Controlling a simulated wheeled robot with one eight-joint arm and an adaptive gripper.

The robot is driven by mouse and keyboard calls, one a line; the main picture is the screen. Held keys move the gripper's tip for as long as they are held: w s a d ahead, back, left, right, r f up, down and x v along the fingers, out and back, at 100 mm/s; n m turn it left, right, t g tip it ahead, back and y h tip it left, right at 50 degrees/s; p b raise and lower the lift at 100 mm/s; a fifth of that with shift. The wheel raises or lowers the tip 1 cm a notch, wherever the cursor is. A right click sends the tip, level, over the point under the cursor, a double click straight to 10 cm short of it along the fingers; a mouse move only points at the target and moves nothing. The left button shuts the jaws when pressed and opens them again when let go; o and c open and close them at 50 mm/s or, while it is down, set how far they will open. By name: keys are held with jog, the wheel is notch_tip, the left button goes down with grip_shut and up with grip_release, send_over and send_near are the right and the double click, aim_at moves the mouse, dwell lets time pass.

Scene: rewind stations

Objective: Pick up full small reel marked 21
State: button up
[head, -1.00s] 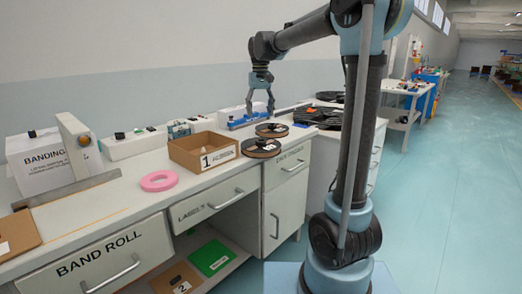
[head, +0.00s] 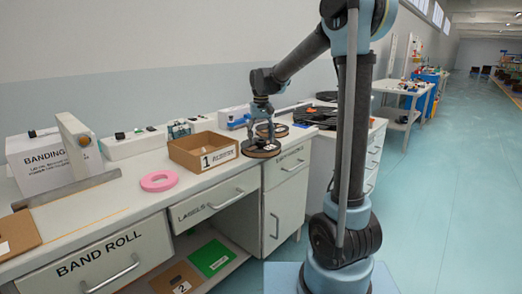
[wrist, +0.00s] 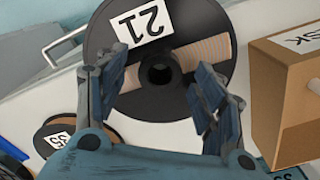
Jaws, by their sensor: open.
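The reel marked 21 (wrist: 140,25) has black flanges, a white label and tan winding showing between them. It fills the upper middle of the wrist view, with its dark centre hub between my fingers. In the head view the reel (head: 261,151) lies near the counter's front edge, right of the cardboard box. My gripper (wrist: 163,72) is open, with one finger on each side of the hub. In the head view my gripper (head: 262,135) points down just over the reel. I cannot tell whether the fingers touch it.
A second, smaller-looking reel (wrist: 55,132) lies beside it in the wrist view, its label partly hidden. The cardboard box (head: 187,157) marked 1 stands close on the left. More dark reels (head: 322,115) lie to the right.

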jog(key=shift+f, duration=0.35)
jog(key=shift+s, duration=0.1)
grip_shut()
jog(key=shift+r, duration=0.1)
